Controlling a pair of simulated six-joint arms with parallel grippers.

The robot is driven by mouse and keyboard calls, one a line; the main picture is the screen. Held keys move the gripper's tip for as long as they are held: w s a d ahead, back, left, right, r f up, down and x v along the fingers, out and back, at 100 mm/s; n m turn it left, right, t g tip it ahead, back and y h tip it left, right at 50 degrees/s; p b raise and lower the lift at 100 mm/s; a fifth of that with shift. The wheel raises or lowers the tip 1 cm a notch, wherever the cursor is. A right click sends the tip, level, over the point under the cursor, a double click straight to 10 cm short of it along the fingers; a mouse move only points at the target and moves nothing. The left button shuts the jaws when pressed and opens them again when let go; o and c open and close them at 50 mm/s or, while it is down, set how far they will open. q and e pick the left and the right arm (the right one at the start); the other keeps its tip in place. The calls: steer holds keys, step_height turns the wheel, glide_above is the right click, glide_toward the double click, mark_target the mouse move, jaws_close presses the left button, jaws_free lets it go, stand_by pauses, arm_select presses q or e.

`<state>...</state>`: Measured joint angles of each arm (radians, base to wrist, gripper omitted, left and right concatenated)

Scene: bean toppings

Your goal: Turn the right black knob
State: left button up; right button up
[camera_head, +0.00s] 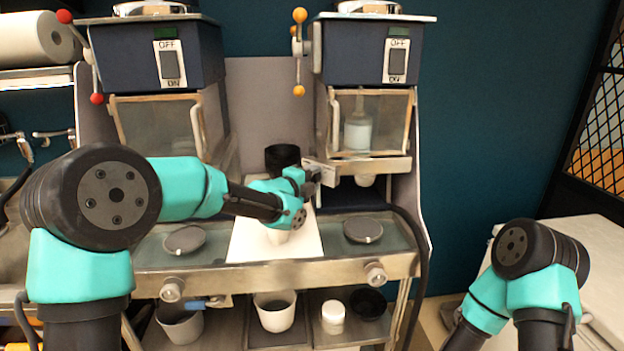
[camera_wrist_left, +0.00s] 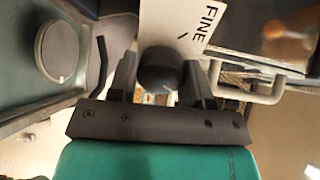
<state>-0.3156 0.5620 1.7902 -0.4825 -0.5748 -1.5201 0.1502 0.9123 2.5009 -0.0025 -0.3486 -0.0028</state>
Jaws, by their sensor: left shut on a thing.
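The right black knob (camera_wrist_left: 160,68) shows in the left wrist view as a dark round grip below a pale plate (camera_wrist_left: 180,22) marked FINE. My left gripper (camera_head: 314,178) is at the lower left front of the right machine (camera_head: 371,52). Its two fingers are on either side of the knob and shut on it. In the head view the gripper largely hides the knob. My right arm is at the lower right of the head view, and its gripper is out of frame.
A black cup (camera_head: 282,156) stands behind my left wrist. A white board (camera_head: 250,248) lies between two round grey discs (camera_head: 185,239) (camera_head: 362,230). Cups stand on the shelf below. A metal handle (camera_wrist_left: 265,92) is close right of the fingers in the wrist view.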

arm_select(q)
steer(key=shift+m, duration=0.8)
steer(key=o, duration=0.9)
steer(key=shift+s+a, duration=0.1)
steer(key=v, duration=1.7)
steer(key=shift+s, duration=0.15)
